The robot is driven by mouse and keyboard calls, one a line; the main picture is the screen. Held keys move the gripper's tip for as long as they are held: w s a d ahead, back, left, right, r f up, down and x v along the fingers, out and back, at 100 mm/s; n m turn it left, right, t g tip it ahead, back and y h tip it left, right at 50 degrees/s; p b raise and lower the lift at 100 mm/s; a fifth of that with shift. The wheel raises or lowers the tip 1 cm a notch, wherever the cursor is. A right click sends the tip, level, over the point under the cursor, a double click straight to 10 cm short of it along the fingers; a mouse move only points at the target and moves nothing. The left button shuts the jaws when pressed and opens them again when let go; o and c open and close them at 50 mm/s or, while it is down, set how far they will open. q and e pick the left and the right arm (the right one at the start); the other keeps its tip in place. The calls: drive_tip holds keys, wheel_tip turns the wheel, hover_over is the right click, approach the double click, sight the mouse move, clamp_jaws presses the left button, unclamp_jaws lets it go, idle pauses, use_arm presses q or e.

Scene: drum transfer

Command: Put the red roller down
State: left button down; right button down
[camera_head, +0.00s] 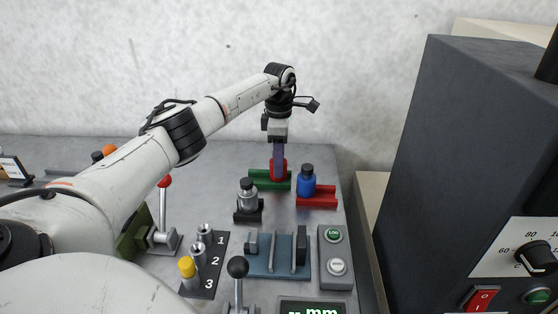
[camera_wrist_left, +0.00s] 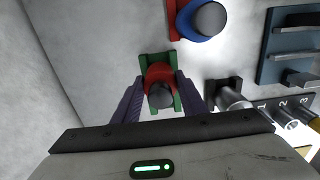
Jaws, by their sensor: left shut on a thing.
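The red roller (camera_head: 283,177) with a dark cap is upright at the green cradle (camera_head: 257,175) at the back of the bench. My left gripper (camera_head: 279,158) points down and is shut on the roller. In the left wrist view the two purple fingers hold the red roller (camera_wrist_left: 160,72) from both sides, over the green cradle (camera_wrist_left: 147,61). I cannot tell whether the roller rests on the cradle or hangs just above it. My right gripper is not in view.
A blue roller (camera_head: 306,186) stands on a red cradle (camera_head: 318,202) close to the right. A metal roller (camera_head: 247,197) stands on a black cradle nearer. A blue-grey fixture (camera_head: 277,263) and numbered posts (camera_head: 204,233) are in front. A large dark machine (camera_head: 465,150) fills the right.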

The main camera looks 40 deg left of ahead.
use_arm(q)
drive_tip(key=shift+f, duration=0.1)
drive_tip(key=c, duration=1.1)
unclamp_jaws()
wheel_tip(320, 180, up, 12)
drive_tip(key=shift+r+b, duration=0.15)
drive_tip(key=shift+b, duration=0.25)
